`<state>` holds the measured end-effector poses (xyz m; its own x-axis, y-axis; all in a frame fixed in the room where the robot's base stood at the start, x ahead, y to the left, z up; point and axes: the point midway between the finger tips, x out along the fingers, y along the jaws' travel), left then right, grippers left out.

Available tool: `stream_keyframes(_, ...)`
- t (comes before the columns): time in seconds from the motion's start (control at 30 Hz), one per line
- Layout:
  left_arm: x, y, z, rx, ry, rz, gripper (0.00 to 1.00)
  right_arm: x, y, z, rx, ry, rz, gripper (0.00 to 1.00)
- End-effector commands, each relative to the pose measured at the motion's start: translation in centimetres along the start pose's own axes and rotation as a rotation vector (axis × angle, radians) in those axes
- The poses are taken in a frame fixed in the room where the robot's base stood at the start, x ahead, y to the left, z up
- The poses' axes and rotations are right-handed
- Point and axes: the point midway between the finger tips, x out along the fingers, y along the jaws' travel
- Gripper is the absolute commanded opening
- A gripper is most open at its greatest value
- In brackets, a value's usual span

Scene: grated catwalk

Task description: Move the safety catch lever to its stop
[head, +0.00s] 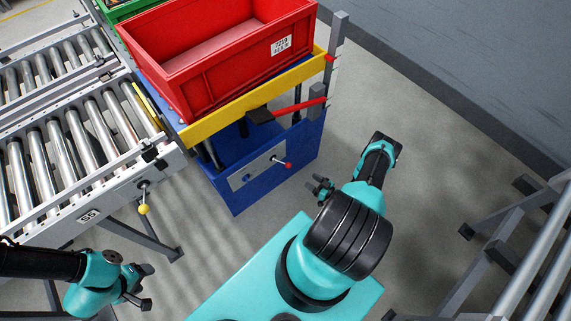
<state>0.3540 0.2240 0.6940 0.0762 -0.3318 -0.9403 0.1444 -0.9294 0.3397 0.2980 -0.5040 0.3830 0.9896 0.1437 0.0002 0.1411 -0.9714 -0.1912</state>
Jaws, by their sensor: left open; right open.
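A red bar-like lever (300,107) runs from a dark block to the grey upright post (336,60) of the blue lift table; it looks like the safety catch lever, though I cannot be sure. A short lever with a red knob (288,165) sticks out of the grey panel on the blue base. My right gripper (320,187) is open and empty, in front of the base and right of the red knob, apart from both levers. My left gripper (145,286) is open and empty at the lower left, away from the lift.
A red crate (205,85) sits on the lift behind a yellow rail (260,95). A roller conveyor (65,145) with a yellow-knobbed lever (144,209) stands left. Grey racking (510,235) stands at right. Floor between lift and racking is clear.

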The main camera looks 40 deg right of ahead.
Motion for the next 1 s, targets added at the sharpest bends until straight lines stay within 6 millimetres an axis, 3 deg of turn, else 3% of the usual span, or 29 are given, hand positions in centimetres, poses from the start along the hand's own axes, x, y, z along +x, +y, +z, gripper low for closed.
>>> stream_keyframes(1.0,0.0,0.0,0.0,0.0,0.0,0.0,0.61,15.6,-0.1,0.0,-0.001,-0.001,-0.001,0.6)
